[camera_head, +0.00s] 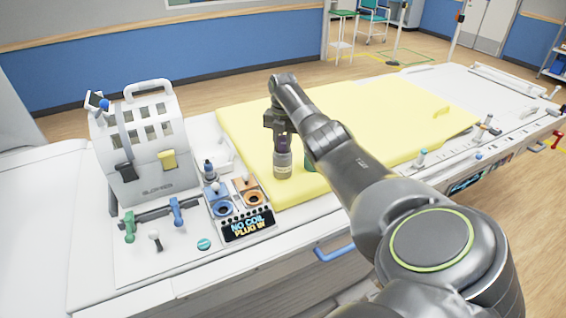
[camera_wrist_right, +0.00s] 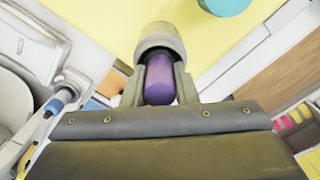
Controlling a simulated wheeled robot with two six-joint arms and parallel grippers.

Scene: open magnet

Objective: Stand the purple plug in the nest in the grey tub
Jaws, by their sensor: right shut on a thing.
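My right gripper (camera_head: 280,138) is shut on the purple plug (camera_head: 283,160), which hangs roughly upright, its grey end down, over or just in front of the near left corner of the yellow pad. In the right wrist view the purple part of the plug (camera_wrist_right: 159,82) sits between the two fingers, with its grey end beyond them. A pale grey tub (camera_head: 226,168) stands left of the plug, behind the panel; I cannot make out the nest inside it. My left gripper is not in view.
A dark blue-topped plug (camera_head: 210,170) stands by the tub. A white rack (camera_head: 145,150) stands farther left. The yellow pad (camera_head: 385,115) is mostly clear.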

